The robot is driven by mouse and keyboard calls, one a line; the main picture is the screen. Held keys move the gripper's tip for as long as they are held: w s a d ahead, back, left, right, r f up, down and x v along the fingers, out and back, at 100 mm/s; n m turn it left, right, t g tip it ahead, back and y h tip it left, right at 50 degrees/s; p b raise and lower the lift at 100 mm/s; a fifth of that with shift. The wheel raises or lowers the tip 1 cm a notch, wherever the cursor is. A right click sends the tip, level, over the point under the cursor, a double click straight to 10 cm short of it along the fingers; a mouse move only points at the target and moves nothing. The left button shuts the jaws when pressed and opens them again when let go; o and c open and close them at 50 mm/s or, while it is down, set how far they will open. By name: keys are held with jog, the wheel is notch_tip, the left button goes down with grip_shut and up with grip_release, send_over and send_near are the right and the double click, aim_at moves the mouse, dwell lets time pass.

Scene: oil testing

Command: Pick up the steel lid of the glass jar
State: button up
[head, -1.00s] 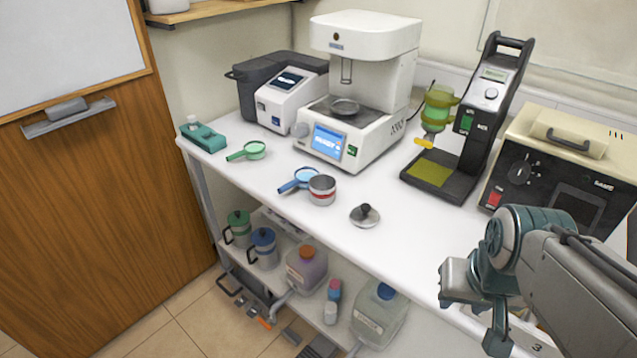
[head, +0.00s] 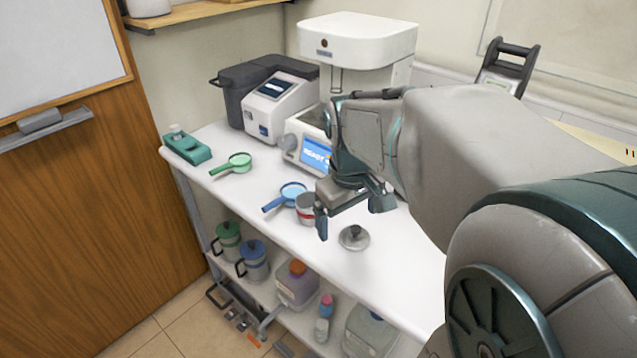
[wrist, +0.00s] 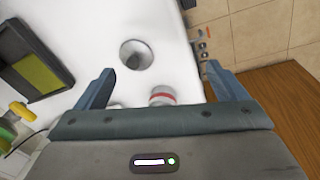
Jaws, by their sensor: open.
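The steel lid (head: 354,239), round with a dark knob, lies flat on the white counter near its front edge. It also shows in the wrist view (wrist: 134,54), ahead of the fingers and left of centre. The jar (head: 304,207) with a red band stands to its left in the head view, partly hidden by my gripper. The jar shows in the wrist view (wrist: 162,95) between the fingers, low in the gap. My gripper (head: 350,208) is open and empty, hanging above the counter over the jar and lid area. Its two fingers (wrist: 160,73) are spread wide in the wrist view.
A blue-handled round tool (head: 290,193) lies beside the jar, and a green-handled one (head: 236,162) farther left. Machines (head: 281,105) stand along the back. A shelf below holds jugs and bottles (head: 297,283).

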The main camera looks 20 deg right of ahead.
aim_at(356, 227)
jog(key=w+d+n+g, duration=0.1)
jog(key=w+d+n, duration=0.2)
jog(key=w+d, duration=0.35)
jog(key=shift+n+y, duration=0.3)
jog(key=shift+y, duration=0.1)
jog(key=f, duration=0.2)
jog(key=w+f, duration=0.1)
jog(key=f, duration=0.2)
jog(key=a+f, duration=0.1)
jog(key=f, duration=0.2)
jog(key=shift+w+a, duration=0.1)
jog(key=shift+w, duration=0.05)
jog(key=shift+f, duration=2.7)
jog(key=c, duration=1.1)
